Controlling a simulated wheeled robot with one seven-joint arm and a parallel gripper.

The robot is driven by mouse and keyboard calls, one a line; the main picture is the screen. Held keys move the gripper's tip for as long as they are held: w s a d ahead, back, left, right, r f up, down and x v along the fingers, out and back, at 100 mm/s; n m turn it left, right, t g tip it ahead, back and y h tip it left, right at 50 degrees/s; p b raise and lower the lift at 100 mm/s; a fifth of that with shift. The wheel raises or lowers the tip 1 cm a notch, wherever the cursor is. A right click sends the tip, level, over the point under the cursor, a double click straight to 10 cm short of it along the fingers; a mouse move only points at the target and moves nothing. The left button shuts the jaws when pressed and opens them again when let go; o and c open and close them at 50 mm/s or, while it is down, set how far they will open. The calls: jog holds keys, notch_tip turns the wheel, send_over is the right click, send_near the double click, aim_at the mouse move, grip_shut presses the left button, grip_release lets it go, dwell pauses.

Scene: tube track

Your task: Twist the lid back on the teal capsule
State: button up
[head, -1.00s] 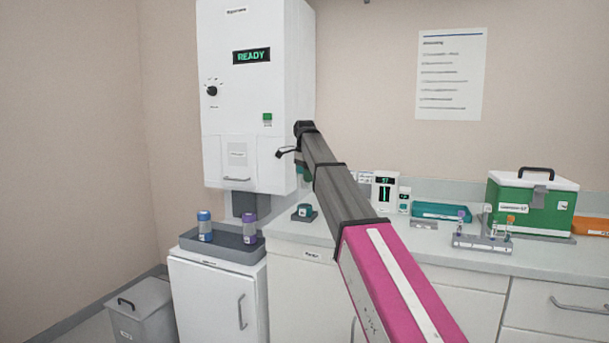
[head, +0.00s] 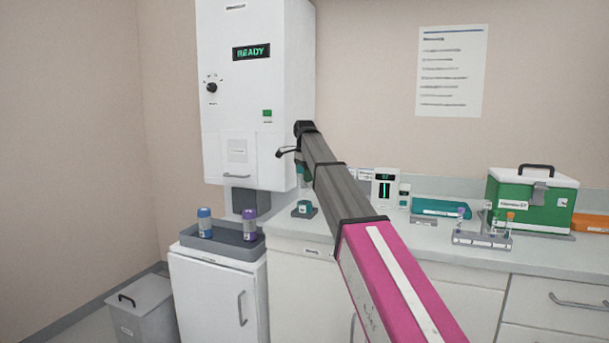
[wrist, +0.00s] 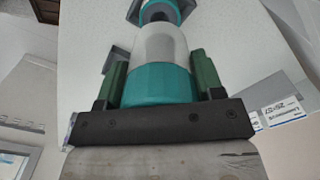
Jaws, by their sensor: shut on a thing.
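My gripper (wrist: 160,80), with green fingers, is shut on the teal end of the teal capsule (wrist: 160,88). The capsule's pale grey middle (wrist: 160,45) points away from my palm in the wrist view. A smaller teal piece (wrist: 160,12) shows past it at the top edge; I cannot tell whether the two touch. In the head view my gripper (head: 303,178) is small and partly hidden behind my arm. Below it, a short teal piece (head: 304,206) sits in a dark holder (head: 304,214) on the counter. I cannot tell for sure which piece is the lid.
A white wall station (head: 252,150) reading READY hangs at the left. A grey tray (head: 222,251) below it holds a blue capsule (head: 205,224) and a purple capsule (head: 249,226). A tube rack (head: 482,240) and green box (head: 530,205) stand on the counter at right.

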jog(key=shift+f, duration=3)
dwell(0.4)
jog(key=shift+m, duration=0.3)
jog(key=m, duration=0.9)
jog(key=shift+m, duration=0.4)
jog(key=m, duration=0.3)
jog(key=shift+m, duration=0.3)
jog(key=o, duration=1.1)
